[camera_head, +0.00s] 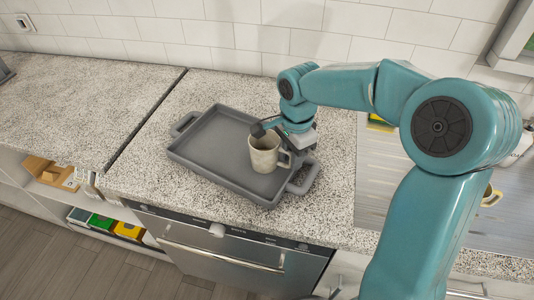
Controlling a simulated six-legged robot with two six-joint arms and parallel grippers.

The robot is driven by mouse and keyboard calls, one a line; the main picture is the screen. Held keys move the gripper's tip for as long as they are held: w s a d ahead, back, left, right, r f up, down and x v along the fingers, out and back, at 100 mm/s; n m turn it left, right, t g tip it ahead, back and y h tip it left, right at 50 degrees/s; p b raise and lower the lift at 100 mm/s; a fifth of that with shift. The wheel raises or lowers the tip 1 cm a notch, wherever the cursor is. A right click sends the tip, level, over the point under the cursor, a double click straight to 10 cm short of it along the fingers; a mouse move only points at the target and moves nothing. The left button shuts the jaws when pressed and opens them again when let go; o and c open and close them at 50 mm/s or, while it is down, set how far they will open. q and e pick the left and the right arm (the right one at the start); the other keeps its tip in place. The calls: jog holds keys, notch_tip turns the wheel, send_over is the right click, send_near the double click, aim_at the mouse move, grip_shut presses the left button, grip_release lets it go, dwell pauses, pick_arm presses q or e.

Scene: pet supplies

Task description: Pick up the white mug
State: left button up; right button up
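A whitish mug (264,157) stands upright on a grey tray (205,150) near the tray's right end. Its handle points to the right. My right gripper (268,134) reaches down from the right, with its dark fingers at the mug's rim and upper right side. I cannot tell whether the fingers touch the mug or how far apart they are, as the wrist hides part of them. My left gripper is not in view.
The tray lies on a speckled counter (160,180) with handles at both ends. The tray's left part is empty. A tiled wall (180,30) closes off the back. Drawers and an oven-like front (225,245) lie below the counter's front edge.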

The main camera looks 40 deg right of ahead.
jog(key=shift+w, duration=0.15)
grip_shut()
jog(key=shift+r, duration=0.5)
notch_tip(320, 180, up, 19)
jog(key=p, duration=0.2)
jog(key=shift+p, duration=0.3)
